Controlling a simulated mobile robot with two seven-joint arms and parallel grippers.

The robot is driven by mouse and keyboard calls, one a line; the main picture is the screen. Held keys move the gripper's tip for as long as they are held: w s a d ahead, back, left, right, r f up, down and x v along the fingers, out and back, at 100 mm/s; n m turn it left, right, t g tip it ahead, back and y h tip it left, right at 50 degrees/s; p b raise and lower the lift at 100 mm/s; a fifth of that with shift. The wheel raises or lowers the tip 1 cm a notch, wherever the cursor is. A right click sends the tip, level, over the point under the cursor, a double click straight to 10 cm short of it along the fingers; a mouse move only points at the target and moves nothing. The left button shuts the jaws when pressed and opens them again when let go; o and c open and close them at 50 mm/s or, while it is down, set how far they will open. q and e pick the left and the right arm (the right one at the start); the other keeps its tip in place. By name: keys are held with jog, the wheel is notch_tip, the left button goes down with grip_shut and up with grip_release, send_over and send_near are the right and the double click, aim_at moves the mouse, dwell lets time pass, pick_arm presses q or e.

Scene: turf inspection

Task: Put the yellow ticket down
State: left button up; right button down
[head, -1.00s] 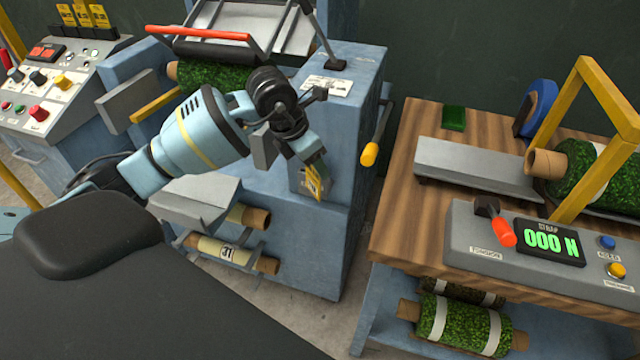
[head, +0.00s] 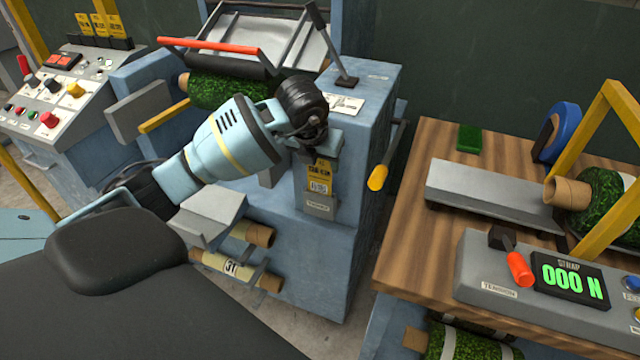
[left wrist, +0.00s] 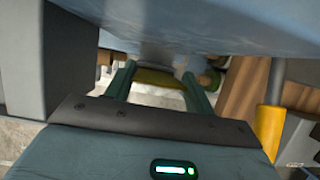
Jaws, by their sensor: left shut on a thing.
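The yellow ticket (head: 320,172) hangs upright from my left gripper (head: 322,153), its printed side facing the head camera. My left gripper is shut on its upper end. In the left wrist view the ticket (left wrist: 153,78) shows as a yellow strip between the two fingers (left wrist: 158,85). The ticket's lower end meets a small grey labelled holder (head: 320,207) on the front of the blue machine (head: 350,235). I cannot tell whether the ticket's lower edge is inside the holder or just in front of it. My right gripper is not in view.
A yellow handle (head: 377,178) sticks out from the machine to the right of the holder. A wooden bench (head: 420,220) with a strap tester (head: 480,275) stands farther right. A control panel (head: 60,95) with more yellow tickets (head: 103,24) is at the left.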

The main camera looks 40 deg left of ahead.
aim_at(319, 178)
pick_arm(q)
jog(key=shift+f, duration=1.15)
notch_tip(319, 178, down, 2)
jog(key=shift+f, duration=0.45)
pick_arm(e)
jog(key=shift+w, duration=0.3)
pick_arm(q)
jog(key=shift+f, duration=0.15)
jog(key=o, duration=0.9)
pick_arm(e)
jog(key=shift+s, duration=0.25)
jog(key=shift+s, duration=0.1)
